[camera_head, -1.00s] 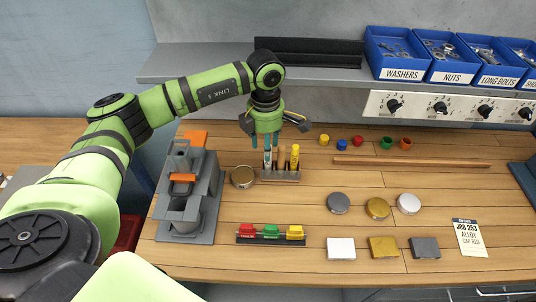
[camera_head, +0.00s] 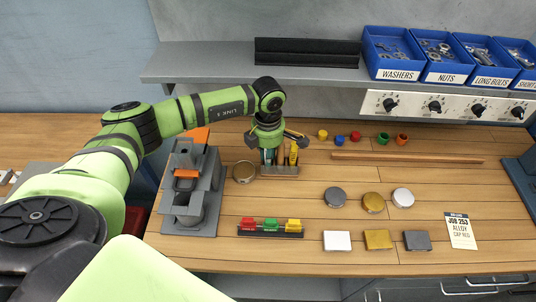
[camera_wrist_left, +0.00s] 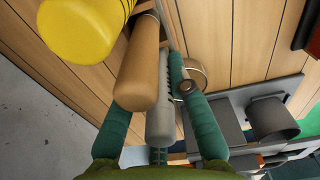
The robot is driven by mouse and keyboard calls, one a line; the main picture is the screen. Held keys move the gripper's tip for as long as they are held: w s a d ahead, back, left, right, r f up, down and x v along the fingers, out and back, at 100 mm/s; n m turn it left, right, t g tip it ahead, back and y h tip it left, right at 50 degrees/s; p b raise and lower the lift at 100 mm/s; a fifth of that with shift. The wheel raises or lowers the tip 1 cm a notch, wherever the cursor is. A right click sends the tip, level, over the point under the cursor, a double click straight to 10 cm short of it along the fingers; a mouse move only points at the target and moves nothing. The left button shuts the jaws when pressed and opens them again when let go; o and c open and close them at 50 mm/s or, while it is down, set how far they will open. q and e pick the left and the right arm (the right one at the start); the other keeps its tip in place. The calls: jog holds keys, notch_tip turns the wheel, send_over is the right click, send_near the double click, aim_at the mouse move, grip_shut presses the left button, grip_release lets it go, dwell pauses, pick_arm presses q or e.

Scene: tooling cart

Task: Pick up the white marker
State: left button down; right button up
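The white marker (camera_head: 268,157) stands upright in a small grey holder (camera_head: 280,171), partly hidden by my gripper. In the left wrist view the white marker (camera_wrist_left: 161,112) looks pale grey and lies between my two green fingers. My left gripper (camera_head: 268,156) points down over the holder. Its fingers (camera_wrist_left: 158,115) are spread on either side of the marker, with gaps showing, so it is open. A tan wooden handle (camera_wrist_left: 140,68) and a yellow marker (camera_wrist_left: 84,22) stand beside it in the holder. My right gripper is not in view.
A round brass-coloured tin (camera_head: 243,172) is left of the holder, and a grey fixture (camera_head: 207,190) is further left. A rack of coloured blocks (camera_head: 270,234) is in front.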

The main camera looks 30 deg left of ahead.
pick_arm(q)
jog(key=shift+r, duration=0.1)
jog(key=shift+r, duration=0.25)
notch_tip(320, 180, up, 17)
jog(key=b, duration=0.7)
jog(key=shift+r, duration=0.2)
jog(key=shift+d+f, duration=0.1)
jog(key=shift+f, duration=0.05)
